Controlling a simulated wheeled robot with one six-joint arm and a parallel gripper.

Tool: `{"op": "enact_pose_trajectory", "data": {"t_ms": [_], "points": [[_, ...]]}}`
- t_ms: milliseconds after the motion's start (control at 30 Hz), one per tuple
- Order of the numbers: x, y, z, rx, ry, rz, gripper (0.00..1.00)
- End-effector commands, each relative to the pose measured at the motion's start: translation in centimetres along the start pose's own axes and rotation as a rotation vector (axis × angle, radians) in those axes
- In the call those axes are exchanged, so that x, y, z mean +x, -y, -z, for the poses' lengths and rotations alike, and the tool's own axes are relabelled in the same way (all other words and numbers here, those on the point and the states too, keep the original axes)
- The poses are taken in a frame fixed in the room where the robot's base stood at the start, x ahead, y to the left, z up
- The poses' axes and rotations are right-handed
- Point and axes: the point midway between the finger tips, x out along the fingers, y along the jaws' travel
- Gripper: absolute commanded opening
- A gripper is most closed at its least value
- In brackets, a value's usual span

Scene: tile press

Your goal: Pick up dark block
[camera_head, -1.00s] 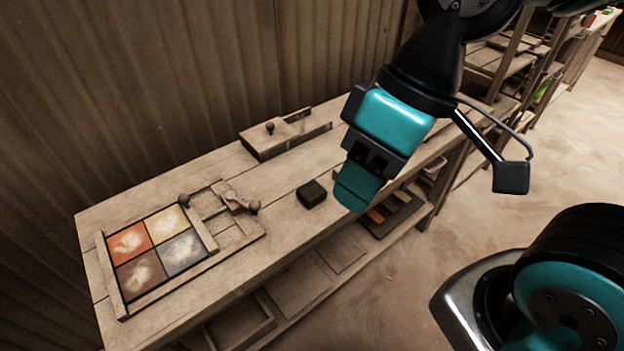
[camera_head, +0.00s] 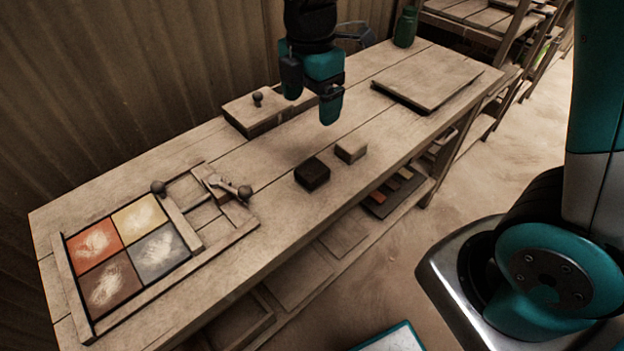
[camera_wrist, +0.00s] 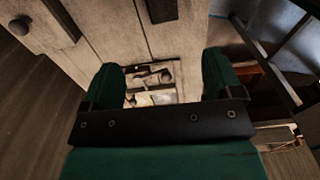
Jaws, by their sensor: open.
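The dark block (camera_head: 312,174) sits on the wooden bench, just left of a pale wooden block (camera_head: 351,151). In the wrist view the dark block (camera_wrist: 162,10) shows at the top edge, partly cut off. My gripper (camera_head: 312,98) is open and empty, in the air above the bench, up and behind the dark block in the head view. In the wrist view its two green fingers (camera_wrist: 163,82) are spread apart, with nothing between them but the distant bench.
A tile press frame with four coloured tiles (camera_head: 97,240) and a lever (camera_head: 228,187) lies on the left. A knobbed wooden box (camera_head: 257,117) stands at the back. A flat board (camera_head: 428,78) and green jar (camera_head: 405,27) are at the right.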

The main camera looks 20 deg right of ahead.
Motion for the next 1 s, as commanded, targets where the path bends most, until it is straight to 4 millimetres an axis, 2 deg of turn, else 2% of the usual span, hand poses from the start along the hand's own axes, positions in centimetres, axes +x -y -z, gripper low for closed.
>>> {"op": "enact_pose_trajectory", "data": {"t_ms": [400,500,767,1000], "points": [[8.8,0.1,0.0,-0.015,0.002,0.007,0.85],[10.5,0.0,0.0,-0.015,0.002,0.005,0.85],[12.5,0.1,0.0,-0.014,0.002,0.003,0.85],[16.1,0.5,0.0,-0.014,0.002,0.005,0.85]]}}
